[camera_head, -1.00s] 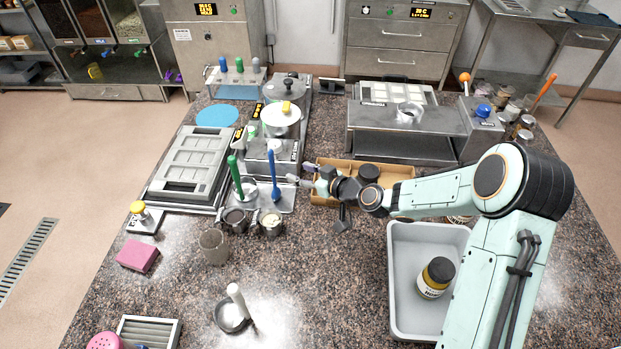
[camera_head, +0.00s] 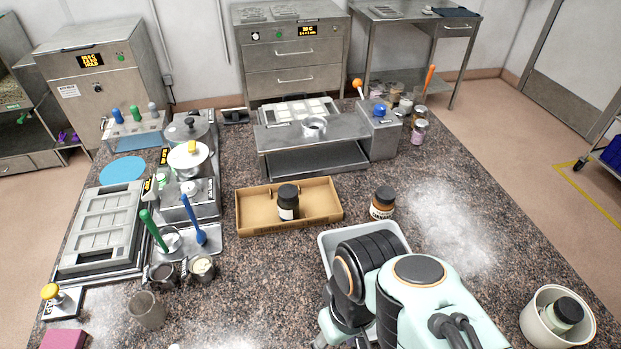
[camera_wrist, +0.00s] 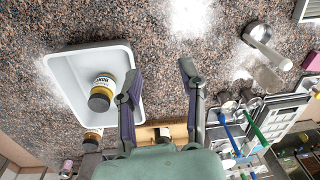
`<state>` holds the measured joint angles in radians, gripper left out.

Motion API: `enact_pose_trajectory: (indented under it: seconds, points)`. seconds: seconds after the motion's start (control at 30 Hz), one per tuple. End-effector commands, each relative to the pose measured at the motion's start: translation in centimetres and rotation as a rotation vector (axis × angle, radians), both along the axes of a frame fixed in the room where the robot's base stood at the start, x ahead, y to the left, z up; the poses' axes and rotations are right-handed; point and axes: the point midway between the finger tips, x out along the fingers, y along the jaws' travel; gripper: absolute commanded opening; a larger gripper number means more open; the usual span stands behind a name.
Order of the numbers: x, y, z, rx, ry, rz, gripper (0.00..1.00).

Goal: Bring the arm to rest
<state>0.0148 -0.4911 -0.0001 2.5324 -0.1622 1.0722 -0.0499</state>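My gripper (camera_wrist: 161,76) is open in the wrist view, with its two fingers apart and nothing between them but the speckled counter beyond. In the head view my arm is folded at the lower right, and its links cover most of the grey tray (camera_head: 329,243); the fingers cannot be made out there. The wrist view shows the grey tray (camera_wrist: 133,119) left of the fingers, with a dark-lidded, yellow-labelled jar (camera_wrist: 103,91) lying in it.
A cardboard tray (camera_head: 325,216) holds a black-lidded jar (camera_head: 287,202). Another jar (camera_head: 382,203) stands right of it. A white tub (camera_head: 531,324) with a jar is at the lower right. Moulds, pots and cups crowd the left. The counter's right middle is clear, with white powder.

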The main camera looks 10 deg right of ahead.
Motion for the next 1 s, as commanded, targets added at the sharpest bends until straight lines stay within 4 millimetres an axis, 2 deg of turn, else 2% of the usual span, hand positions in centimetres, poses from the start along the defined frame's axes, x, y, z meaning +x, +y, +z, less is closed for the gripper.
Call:
enact_pose_trajectory:
  seconds: [0.07, 0.17, 1.0]
  points:
    - [-1.5, -0.4, 0.2, -0.007, 0.024, -0.049, 0.4]
    - [-2.2, -0.6, 0.2, -0.01, 0.04, -0.075, 0.4]
    - [-2.2, -0.6, 0.2, -0.011, 0.04, -0.072, 0.4]
